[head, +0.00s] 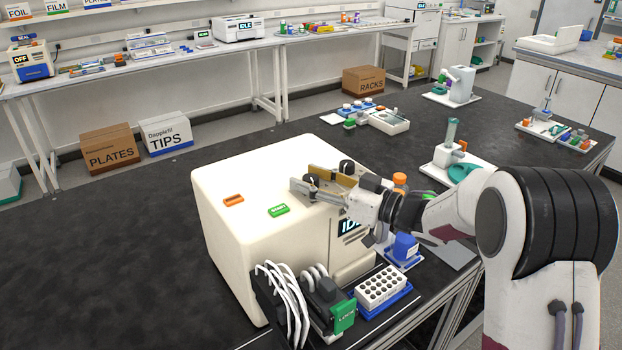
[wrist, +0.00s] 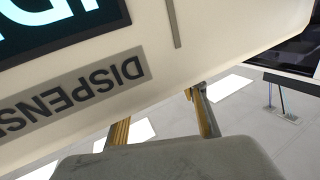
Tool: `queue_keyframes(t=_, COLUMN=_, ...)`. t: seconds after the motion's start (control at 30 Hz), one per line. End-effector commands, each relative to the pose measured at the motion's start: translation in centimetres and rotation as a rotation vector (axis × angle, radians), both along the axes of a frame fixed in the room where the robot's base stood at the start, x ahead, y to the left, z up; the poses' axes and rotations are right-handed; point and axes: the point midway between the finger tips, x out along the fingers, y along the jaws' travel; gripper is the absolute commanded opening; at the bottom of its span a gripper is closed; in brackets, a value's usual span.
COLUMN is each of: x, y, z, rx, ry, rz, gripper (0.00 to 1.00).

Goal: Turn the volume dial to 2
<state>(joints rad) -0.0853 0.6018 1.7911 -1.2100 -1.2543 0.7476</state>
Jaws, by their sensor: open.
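The cream dispenser (head: 262,185) stands on the dark bench, with an orange button (head: 233,199) and a green button (head: 278,210) on top and a lit IDLE display (head: 351,226) on its front. My gripper (head: 306,179) is at the dispenser's upper front edge, its fingers apart with nothing visible between them. In the wrist view my gripper (wrist: 160,122) shows two brass-coloured fingers beside the upside-down DISPENS label (wrist: 75,98). I cannot make out the volume dial or its setting in either view; my gripper and arm cover part of the dispenser's front.
A white tube rack (head: 381,288) on a blue base and a black device with a green part (head: 343,317) stand close before the dispenser. A blue bottle (head: 405,246) and an orange-capped bottle (head: 400,180) are near my arm. The bench left of the dispenser is clear.

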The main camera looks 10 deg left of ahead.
Motion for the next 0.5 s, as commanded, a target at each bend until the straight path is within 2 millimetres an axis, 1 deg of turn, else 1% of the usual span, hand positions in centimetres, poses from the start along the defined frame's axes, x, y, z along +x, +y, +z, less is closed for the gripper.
queue_keyframes(t=0.17, x=-0.3, y=-0.8, z=0.0, rx=0.0, ry=0.0, rz=-0.001, gripper=0.42)
queue_keyframes(t=0.27, x=-0.6, y=-1.7, z=0.0, rx=-0.001, ry=0.0, rz=-0.002, gripper=0.42)
queue_keyframes(t=0.5, x=-1.8, y=-4.6, z=0.0, rx=0.0, ry=0.0, rz=-0.003, gripper=0.42)
